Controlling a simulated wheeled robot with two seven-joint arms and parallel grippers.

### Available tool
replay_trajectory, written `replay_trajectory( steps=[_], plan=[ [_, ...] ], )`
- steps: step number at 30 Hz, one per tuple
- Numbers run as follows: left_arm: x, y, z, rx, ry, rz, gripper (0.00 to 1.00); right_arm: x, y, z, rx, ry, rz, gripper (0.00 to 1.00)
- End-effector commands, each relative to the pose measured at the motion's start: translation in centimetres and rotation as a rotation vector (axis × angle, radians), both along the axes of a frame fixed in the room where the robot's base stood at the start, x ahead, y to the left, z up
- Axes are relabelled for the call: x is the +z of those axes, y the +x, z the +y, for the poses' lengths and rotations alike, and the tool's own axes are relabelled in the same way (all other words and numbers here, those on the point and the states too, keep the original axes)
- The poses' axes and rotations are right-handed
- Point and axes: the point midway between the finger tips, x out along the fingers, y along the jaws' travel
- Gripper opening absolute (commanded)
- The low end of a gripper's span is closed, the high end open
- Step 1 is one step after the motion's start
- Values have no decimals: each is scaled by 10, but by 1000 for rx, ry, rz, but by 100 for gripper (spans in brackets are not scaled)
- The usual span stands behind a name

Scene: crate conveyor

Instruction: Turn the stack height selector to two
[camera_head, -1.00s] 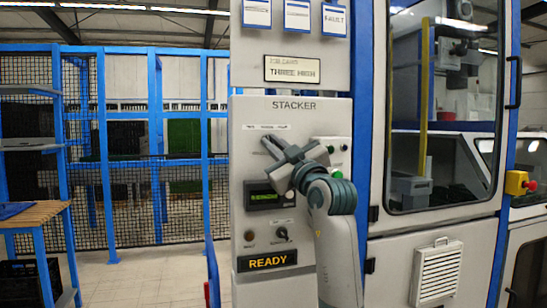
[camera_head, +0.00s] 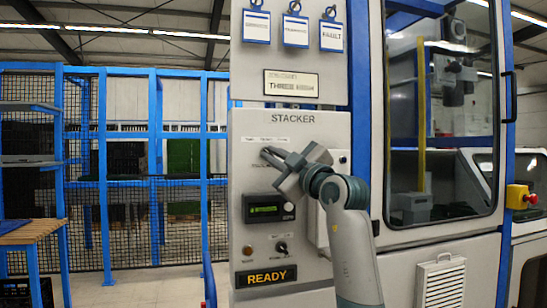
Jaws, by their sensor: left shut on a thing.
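The stacker panel (camera_head: 240,140) is a light grey control face headed "STACKER". My left gripper (camera_head: 268,155) is at its upper part, just below a row of small white labels, with its fingers pointing up and left. A plate above the panel (camera_head: 291,84) reads "THREE HIGH". A small green-lit display (camera_head: 264,209) sits below the gripper. My right gripper is not in view.
A black selector switch (camera_head: 281,247) and an amber button (camera_head: 248,251) sit lower on the panel, above a lit "READY" sign (camera_head: 266,275). A red emergency stop on a yellow box (camera_head: 520,197) is at the right. Blue mesh fencing stands at the left.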

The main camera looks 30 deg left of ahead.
Motion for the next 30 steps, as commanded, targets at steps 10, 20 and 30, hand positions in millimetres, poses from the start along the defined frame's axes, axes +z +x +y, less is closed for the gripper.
replay_trajectory(
  steps=[10, 20, 30],
  plan=[
    [3, 0, 0, -3, 5, -3, 27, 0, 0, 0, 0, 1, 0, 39],
    [1, 0, 0, -1, 1, 0, 27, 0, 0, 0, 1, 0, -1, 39],
    [-6, -7, -17, -3, 1, -1, 27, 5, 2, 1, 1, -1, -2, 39]
  ],
)
